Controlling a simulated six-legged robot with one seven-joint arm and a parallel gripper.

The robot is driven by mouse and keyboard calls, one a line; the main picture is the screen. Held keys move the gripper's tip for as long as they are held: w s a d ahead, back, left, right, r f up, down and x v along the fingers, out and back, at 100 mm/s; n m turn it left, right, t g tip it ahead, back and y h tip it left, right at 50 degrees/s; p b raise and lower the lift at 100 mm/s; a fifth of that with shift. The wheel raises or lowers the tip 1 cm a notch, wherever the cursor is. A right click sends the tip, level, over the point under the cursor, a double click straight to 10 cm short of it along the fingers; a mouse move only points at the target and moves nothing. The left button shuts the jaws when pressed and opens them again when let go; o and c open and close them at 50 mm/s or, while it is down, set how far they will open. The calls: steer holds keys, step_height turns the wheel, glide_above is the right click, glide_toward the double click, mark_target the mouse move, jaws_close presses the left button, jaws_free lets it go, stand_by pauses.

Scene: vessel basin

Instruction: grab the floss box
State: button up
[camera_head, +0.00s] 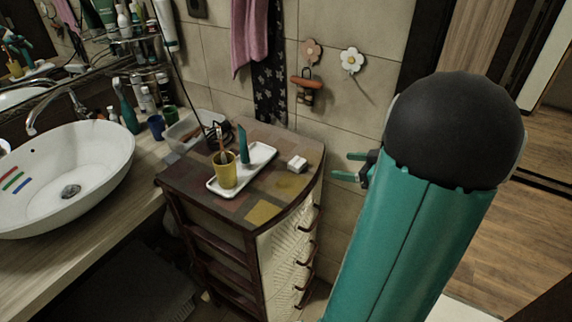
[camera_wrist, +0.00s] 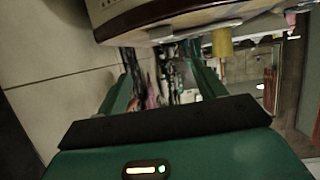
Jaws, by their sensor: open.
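A small white box (camera_head: 297,163), which looks like the floss box, lies on the patchwork top of a small drawer cabinet (camera_head: 262,212), right of a white tray. My gripper (camera_head: 341,165) is to the right of the box, just beyond the cabinet's right edge, open and apart from it. Its two green fingers point left in the head view. In the wrist view my gripper (camera_wrist: 161,72) shows spread fingers with nothing held between them. The cabinet edge (camera_wrist: 165,14) crosses the top of that view.
The white tray (camera_head: 215,186) holds a yellow cup (camera_head: 226,170) and a teal tube (camera_head: 244,145). A clear bin (camera_head: 184,134) stands behind. A basin (camera_head: 75,165) is at left. A tiled wall with hooks is close behind my gripper.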

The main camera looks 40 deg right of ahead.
steer(key=w, duration=0.1)
glide_toward(303, 164)
steer(key=w, duration=0.4)
steer(key=shift+w+a+f, duration=0.35)
steer(key=shift+w+f, duration=0.25)
steer(key=shift+w, duration=0.1)
steer(key=shift+w+a+f, duration=0.4)
steer(key=shift+w+f, duration=0.25)
steer(key=shift+w, duration=0.05)
steer(key=shift+w+a+f, duration=0.35)
steer(key=shift+w+f, duration=0.25)
steer(key=shift+w, duration=0.15)
steer(key=c, duration=1.1)
steer(key=shift+o, duration=0.2)
steer(key=shift+r, duration=0.1)
